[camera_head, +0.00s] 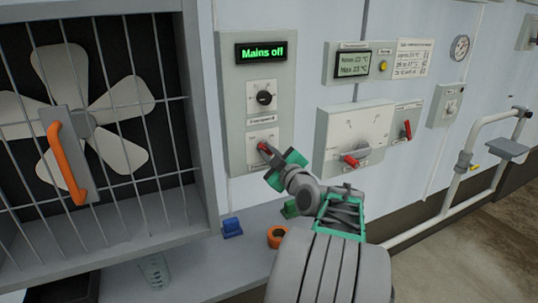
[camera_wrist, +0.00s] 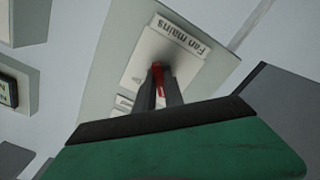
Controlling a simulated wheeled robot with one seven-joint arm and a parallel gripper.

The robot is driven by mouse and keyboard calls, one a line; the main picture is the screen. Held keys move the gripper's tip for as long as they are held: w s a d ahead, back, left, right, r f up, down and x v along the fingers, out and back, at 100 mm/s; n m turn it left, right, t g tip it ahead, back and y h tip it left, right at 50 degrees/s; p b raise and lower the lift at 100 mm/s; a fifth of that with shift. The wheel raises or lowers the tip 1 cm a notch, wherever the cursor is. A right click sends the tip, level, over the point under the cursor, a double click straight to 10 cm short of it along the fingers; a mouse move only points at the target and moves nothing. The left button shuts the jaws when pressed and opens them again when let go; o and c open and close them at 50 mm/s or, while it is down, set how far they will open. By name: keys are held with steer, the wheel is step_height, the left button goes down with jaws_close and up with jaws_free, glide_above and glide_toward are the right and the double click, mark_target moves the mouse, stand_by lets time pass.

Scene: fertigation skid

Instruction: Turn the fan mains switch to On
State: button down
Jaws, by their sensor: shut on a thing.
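The fan mains switch (camera_wrist: 158,79) is a small red lever on a pale plate labelled "Fan mains", seen upside down in the wrist view. It also shows in the head view (camera_head: 263,147), low on a grey control panel (camera_head: 232,100). The panel's display (camera_head: 262,52) reads "Mains off" in green. My gripper (camera_head: 270,156) is at the lever, and in the wrist view its two dark fingers (camera_wrist: 160,90) are closed around it. The fingers hide part of the lever and of the plate's lettering, so its exact setting is hard to read.
A black knob (camera_head: 264,98) sits above the switch. Right is a panel with a red lever (camera_head: 353,160). The caged fan (camera_head: 90,118) with an orange handle (camera_head: 68,160) is left. A blue block (camera_head: 232,227) and an orange ring (camera_head: 277,237) lie on the shelf below.

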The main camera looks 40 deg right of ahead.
steer(key=m+b, duration=0.3)
steer(key=m, duration=0.1)
steer(key=shift+f, duration=0.2)
steer(key=m+b, duration=0.1)
steer(key=m, duration=0.3)
steer(key=shift+r+m+b, duration=0.1)
steer(key=shift+m+b, duration=0.2)
steer(key=shift+b, duration=0.05)
steer(key=m, duration=0.4)
steer(key=shift+m, duration=0.3)
steer(key=shift+r+m+p, duration=0.1)
steer(key=shift+m+p, duration=0.45)
steer(key=shift+m, duration=1.45)
steer(key=c, duration=1.4)
jaws_free()
steer(key=shift+c, duration=0.2)
steer(key=v, duration=0.7)
steer(key=shift+s+a+b, duration=0.2)
steer(key=shift+s+b, duration=0.15)
